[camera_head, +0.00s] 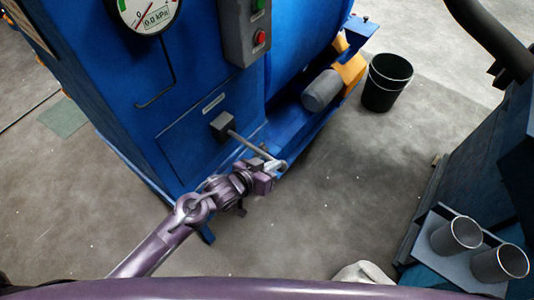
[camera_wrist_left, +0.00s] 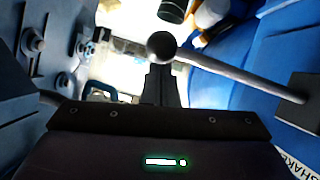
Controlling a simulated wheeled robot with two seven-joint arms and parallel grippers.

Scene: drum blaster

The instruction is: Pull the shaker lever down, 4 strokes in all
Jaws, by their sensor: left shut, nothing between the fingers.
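The shaker lever (camera_head: 248,145) is a grey rod that comes out of a square grey mount (camera_head: 222,124) on the front of the blue machine. In the left wrist view the lever (camera_wrist_left: 235,72) runs from its mount at the right to a dark round knob (camera_wrist_left: 161,45). My left gripper (camera_head: 272,166) is at the lever's outer end in the head view. Its fingers (camera_wrist_left: 160,80) are shut with nothing between them. The knob shows just beyond the fingertips; I cannot tell whether they touch. My right gripper is out of view.
The blue machine (camera_head: 180,95) carries a gauge (camera_head: 147,12) and a button box (camera_head: 245,32). A black bucket (camera_head: 387,82) stands on the floor at the right. Metal cups (camera_head: 456,236) sit on a blue unit at lower right.

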